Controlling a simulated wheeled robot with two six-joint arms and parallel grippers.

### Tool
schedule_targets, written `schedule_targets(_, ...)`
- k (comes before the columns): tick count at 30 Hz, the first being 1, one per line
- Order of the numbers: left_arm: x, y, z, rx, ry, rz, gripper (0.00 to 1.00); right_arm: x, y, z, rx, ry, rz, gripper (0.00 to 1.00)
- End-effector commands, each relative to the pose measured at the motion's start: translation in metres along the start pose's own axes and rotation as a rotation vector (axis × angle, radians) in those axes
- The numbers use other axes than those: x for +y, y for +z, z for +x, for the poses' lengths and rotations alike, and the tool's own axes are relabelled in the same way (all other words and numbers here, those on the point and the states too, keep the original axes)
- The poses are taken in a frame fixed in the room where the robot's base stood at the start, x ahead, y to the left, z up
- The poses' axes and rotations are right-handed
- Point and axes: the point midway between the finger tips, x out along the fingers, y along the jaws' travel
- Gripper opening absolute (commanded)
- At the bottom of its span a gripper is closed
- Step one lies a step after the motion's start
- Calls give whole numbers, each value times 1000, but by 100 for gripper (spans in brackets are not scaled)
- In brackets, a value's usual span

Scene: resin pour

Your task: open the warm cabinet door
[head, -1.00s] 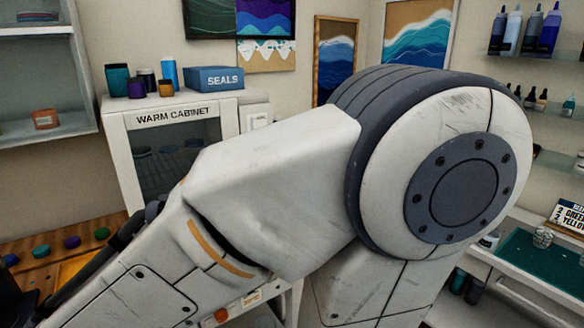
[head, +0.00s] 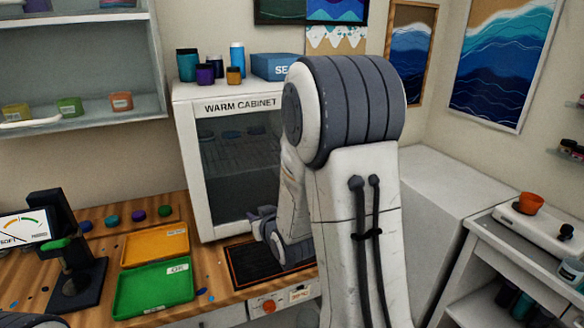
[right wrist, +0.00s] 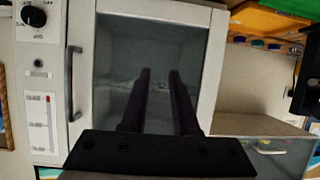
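The warm cabinet (head: 187,150) stands on the wooden bench with its glass door (head: 235,165) shut. My right arm hides the cabinet's right side in the head view. The right wrist view shows the door (right wrist: 213,60) and its dark bar handle (right wrist: 72,85) at the left. My right gripper (right wrist: 160,73) is open and empty, its two fingers apart in front of the glass, to the right of the handle in that view and not around it. In the head view my right gripper (head: 265,226) is low before the cabinet, partly hidden. My left gripper is not in view.
A control panel with a knob (right wrist: 34,15) is beside the handle. Jars and a blue box (head: 275,66) stand on the cabinet. Orange (head: 155,246) and green (head: 155,288) trays and a black stand (head: 75,265) are left on the bench. A dark mat (head: 250,265) lies before the cabinet.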

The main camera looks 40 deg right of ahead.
Motion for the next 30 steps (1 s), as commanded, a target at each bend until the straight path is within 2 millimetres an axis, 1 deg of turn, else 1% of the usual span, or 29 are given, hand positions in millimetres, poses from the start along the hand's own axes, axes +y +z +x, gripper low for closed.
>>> schedule_targets(1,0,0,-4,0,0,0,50,33,-6,1,63,58,26,28)
schedule_targets(3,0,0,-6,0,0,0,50,67,-16,-2,161,117,47,28)
schedule_targets(6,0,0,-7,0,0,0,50,104,-25,-11,272,183,65,28)
schedule_targets(9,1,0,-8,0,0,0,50,127,-31,-20,345,226,73,28)
schedule_targets(13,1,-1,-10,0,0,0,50,139,-36,-24,389,248,75,28)
schedule_targets(16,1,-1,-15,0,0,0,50,142,-42,-16,395,249,75,28)
schedule_targets(27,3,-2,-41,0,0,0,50,158,-67,44,394,247,75,28)
schedule_targets(30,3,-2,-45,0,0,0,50,161,-71,55,393,246,75,28)
